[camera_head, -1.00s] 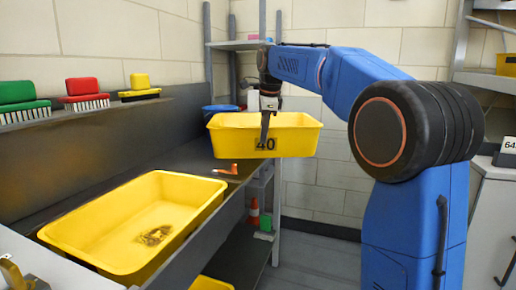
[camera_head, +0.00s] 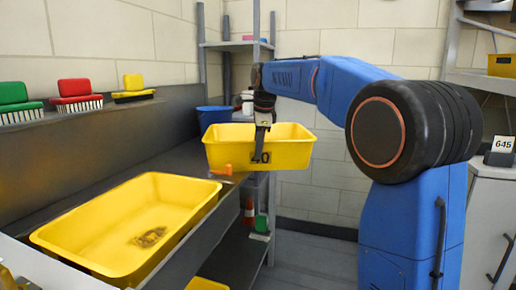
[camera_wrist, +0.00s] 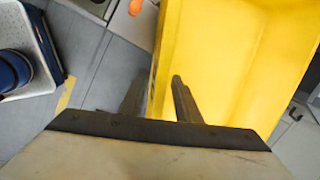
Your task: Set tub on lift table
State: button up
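A yellow tub (camera_head: 290,152) with a number on its front hangs in the air, roughly upright, right of the steel counter. My gripper (camera_head: 260,150) is shut on its near wall from above and partly covers the number. In the wrist view the tub (camera_wrist: 235,60) fills the upper right, and my gripper's fingers (camera_wrist: 158,98) straddle its wall. A second yellow tub (camera_head: 120,215), with a brown stain on its floor, rests on the counter at the left. I cannot make out a lift table.
Green (camera_head: 14,100), red (camera_head: 76,95) and yellow (camera_head: 133,88) brushes stand on the counter's back ledge. A blue bucket (camera_head: 213,117) is behind the held tub. An orange item (camera_head: 226,170) lies on the counter edge. A shelf rack (camera_head: 237,44) stands behind. Grey floor (camera_head: 316,236) is open below.

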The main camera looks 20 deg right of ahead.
jog(key=shift+r, duration=0.1)
jog(key=v, duration=1.2)
